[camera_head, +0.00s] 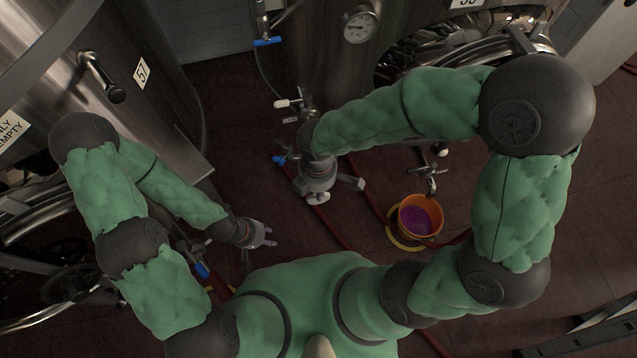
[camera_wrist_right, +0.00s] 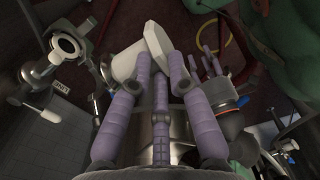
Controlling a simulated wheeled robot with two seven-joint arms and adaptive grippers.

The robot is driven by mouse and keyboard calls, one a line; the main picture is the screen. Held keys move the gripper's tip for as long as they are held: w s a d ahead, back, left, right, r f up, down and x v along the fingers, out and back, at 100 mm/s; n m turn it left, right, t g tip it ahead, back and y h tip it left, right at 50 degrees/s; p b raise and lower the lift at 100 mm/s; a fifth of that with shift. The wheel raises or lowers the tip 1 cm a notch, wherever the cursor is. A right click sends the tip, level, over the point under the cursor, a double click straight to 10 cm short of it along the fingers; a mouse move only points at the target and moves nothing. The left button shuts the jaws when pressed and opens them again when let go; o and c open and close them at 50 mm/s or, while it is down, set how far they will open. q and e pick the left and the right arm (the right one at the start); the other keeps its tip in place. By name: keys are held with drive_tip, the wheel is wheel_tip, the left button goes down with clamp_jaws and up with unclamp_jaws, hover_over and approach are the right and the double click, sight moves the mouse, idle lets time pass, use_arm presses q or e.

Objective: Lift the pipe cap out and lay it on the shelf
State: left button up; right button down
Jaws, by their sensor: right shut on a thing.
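My right gripper (camera_head: 319,188) is low in the middle of the head view, beside the metal pipe fittings at the foot of the tank. In the right wrist view its purple-grey fingers (camera_wrist_right: 158,75) close around a pale, angular piece (camera_wrist_right: 125,64). This looks like the pipe cap, but the fingers and its blurred shape leave that unsure. Whether it touches a pipe is hidden. My left gripper (camera_head: 265,236) is at the lower left, its fingers apart with nothing visible between them. I cannot make out the shelf with certainty.
An orange bucket (camera_head: 420,214) with purple liquid stands on the floor at the right, by a yellow ring (camera_head: 395,241). A red hose (camera_head: 372,205) crosses the dark red floor. Steel tanks (camera_head: 215,95) stand at the back and left. A blue-handled valve (camera_head: 267,41) hangs at the top.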

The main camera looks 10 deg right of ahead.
drive_tip(key=shift+r, duration=0.1)
drive_tip(key=shift+r+p, duration=3.35)
drive_tip(key=shift+r, duration=0.1)
